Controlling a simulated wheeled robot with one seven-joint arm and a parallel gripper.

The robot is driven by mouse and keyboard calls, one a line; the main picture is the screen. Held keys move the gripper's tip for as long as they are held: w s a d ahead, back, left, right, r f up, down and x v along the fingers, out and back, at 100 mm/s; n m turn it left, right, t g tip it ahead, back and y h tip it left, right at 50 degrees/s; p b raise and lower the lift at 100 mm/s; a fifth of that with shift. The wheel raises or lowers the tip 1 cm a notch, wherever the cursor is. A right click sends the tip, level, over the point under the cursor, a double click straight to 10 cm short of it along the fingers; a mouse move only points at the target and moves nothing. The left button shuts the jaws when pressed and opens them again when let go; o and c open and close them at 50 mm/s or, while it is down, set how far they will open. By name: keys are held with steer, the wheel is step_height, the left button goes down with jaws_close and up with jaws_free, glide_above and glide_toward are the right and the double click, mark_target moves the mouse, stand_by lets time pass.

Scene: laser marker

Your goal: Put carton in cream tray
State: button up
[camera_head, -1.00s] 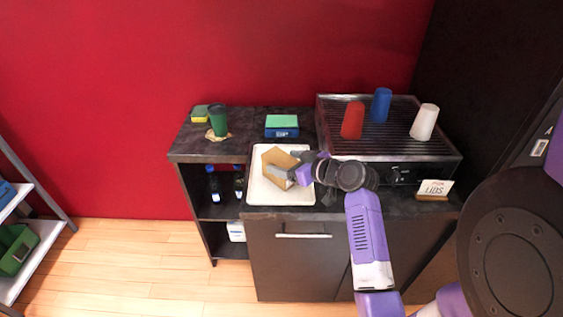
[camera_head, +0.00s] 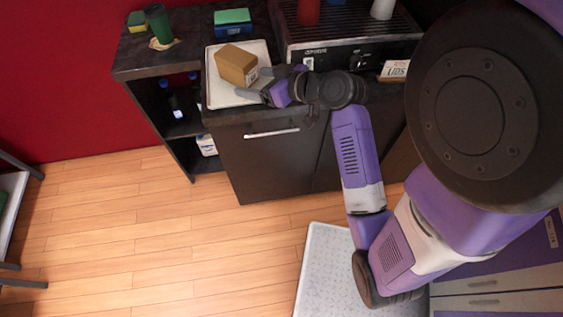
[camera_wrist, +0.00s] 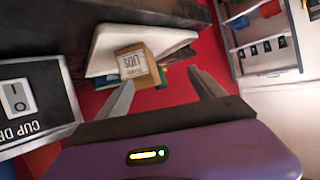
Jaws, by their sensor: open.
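The carton (camera_head: 237,65) is a brown cardboard box sitting in the cream tray (camera_head: 220,97) on the counter. In the wrist view the carton (camera_wrist: 138,66) shows a printed white label, and the tray (camera_wrist: 108,40) lies behind it. My gripper (camera_head: 254,84) is open at the tray's right front side, with its fingers pointing toward the carton. In the wrist view my gripper (camera_wrist: 160,88) has its fingers wide apart and nothing between the tips; the carton is beyond them, apart from the fingers.
A coffee machine (camera_head: 345,45) with cups on top stands right of the tray. A lids sign (camera_head: 394,70) is at its right front. A green cup (camera_head: 159,24) and sponges (camera_head: 232,17) stand on the counter. A white mat (camera_head: 330,275) lies below.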

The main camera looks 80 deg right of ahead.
steer(key=s+a+f, duration=0.2)
steer(key=a+f, duration=0.1)
steer(key=a, duration=0.6)
steer(key=s+a+f, duration=0.1)
steer(key=a+f, duration=0.2)
steer(key=a, duration=0.6)
steer(key=s+a+r+n+t+y, duration=0.1)
steer(key=s+a+r+n+y, duration=0.1)
steer(key=s+a, duration=0.3)
steer(key=s+a+r+n+t+y, duration=0.1)
steer(key=s+a+r+n+y, duration=0.2)
steer(key=a, duration=0.6)
step_height(320, 180, up, 3)
steer(key=shift+s+f+t, duration=0.2)
steer(key=shift+s+t, duration=0.1)
steer(key=shift+s, duration=0.95)
